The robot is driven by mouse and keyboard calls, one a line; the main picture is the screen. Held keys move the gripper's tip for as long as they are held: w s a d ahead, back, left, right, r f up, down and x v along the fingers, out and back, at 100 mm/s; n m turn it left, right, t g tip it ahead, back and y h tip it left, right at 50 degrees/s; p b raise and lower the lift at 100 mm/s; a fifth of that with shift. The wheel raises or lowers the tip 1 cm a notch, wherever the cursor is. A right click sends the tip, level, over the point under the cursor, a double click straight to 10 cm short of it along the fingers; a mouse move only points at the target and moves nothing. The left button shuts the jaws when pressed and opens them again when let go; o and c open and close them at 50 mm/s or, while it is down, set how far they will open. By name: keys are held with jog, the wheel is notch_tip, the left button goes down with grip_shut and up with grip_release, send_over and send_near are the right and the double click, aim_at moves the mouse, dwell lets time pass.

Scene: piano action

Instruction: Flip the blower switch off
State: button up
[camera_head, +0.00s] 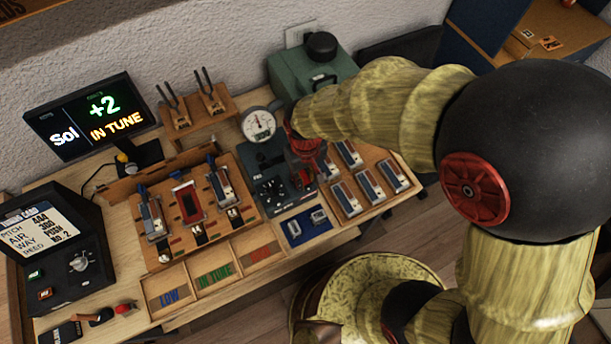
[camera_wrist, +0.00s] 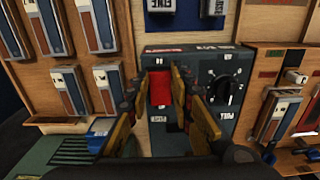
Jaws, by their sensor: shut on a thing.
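The blower switch is a red lever (camera_wrist: 160,90) on the dark control panel (camera_wrist: 205,68). It shows in the wrist view between my fingers, with small pale labels above and below it that I cannot read surely. My gripper (camera_wrist: 159,78) has one finger on each side of the switch and is shut on it. In the head view, my gripper (camera_head: 304,160) reaches down over the panel beside the gauge, and my arm and fingers hide much of the switch.
A black rotary knob (camera_wrist: 222,90) sits right beside my fingers in the wrist view. In the head view, a round gauge (camera_head: 258,123) and a green blower box (camera_head: 292,85) stand close behind. Trays of reeds (camera_head: 345,197) flank the panel. A tuner screen (camera_head: 92,117) is far left.

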grip_shut()
jog(key=shift+w+a+r+g+p, duration=0.1)
jog(key=shift+r+g+p, duration=0.15)
jog(key=shift+p, duration=0.7)
jog(key=g+p, duration=0.1)
jog(key=g+h+p, duration=0.1)
jog(key=p, duration=0.1)
jog(key=shift+w+a+h, duration=0.15)
jog(key=shift+w+h, duration=0.15)
jog(key=o, duration=0.6)
grip_release()
jog(key=shift+o, duration=0.8)
jog(key=shift+f, duration=0.1)
